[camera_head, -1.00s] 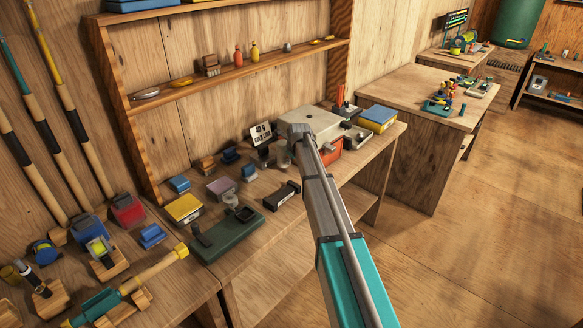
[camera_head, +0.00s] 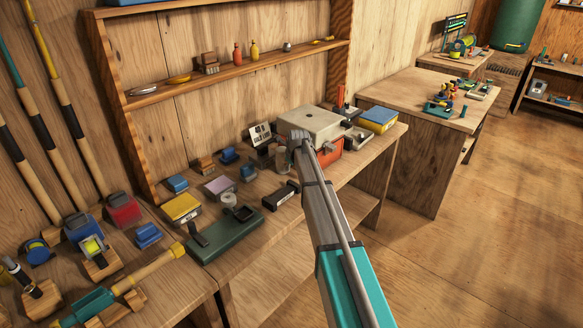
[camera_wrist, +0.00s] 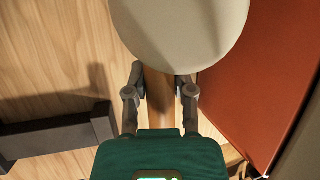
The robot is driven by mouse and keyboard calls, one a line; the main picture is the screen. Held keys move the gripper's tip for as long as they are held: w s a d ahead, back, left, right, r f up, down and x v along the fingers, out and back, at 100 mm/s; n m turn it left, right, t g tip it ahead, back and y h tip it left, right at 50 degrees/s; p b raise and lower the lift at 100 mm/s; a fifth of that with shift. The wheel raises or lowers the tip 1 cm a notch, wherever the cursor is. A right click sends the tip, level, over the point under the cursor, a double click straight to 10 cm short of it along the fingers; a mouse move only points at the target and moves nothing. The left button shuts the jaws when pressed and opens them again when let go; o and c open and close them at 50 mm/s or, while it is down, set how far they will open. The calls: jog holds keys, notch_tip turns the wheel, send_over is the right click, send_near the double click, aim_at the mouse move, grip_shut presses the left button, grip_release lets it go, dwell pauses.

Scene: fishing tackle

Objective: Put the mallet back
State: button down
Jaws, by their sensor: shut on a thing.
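In the wrist view my gripper (camera_wrist: 160,80) is shut on the wooden handle (camera_wrist: 159,100) of the mallet, just below its head. The rounded cream mallet head (camera_wrist: 182,30) is at the top of that view, beyond the fingertips. In the head view my arm reaches over the workbench to the front of the pale-topped orange box. My own arm largely hides the gripper there, and I cannot make out the mallet clearly.
The orange box (camera_wrist: 262,80) stands close on the right in the wrist view. A dark bracket-like thing (camera_wrist: 60,135) lies at left. A green case (camera_head: 228,236), a yellow box (camera_head: 181,207) and small items crowd the bench. Bare wood shows left of the mallet.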

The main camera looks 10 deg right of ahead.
jog(key=shift+f, duration=0.1)
jog(key=shift+c, duration=2.3)
grip_release()
jog(key=shift+r, duration=0.25)
jog(key=p+v, duration=1)
jog(key=v, duration=0.1)
jog(key=shift+s+r+p, duration=0.2)
jog(key=shift+r+p, duration=0.1)
jog(key=shift+r, duration=0.05)
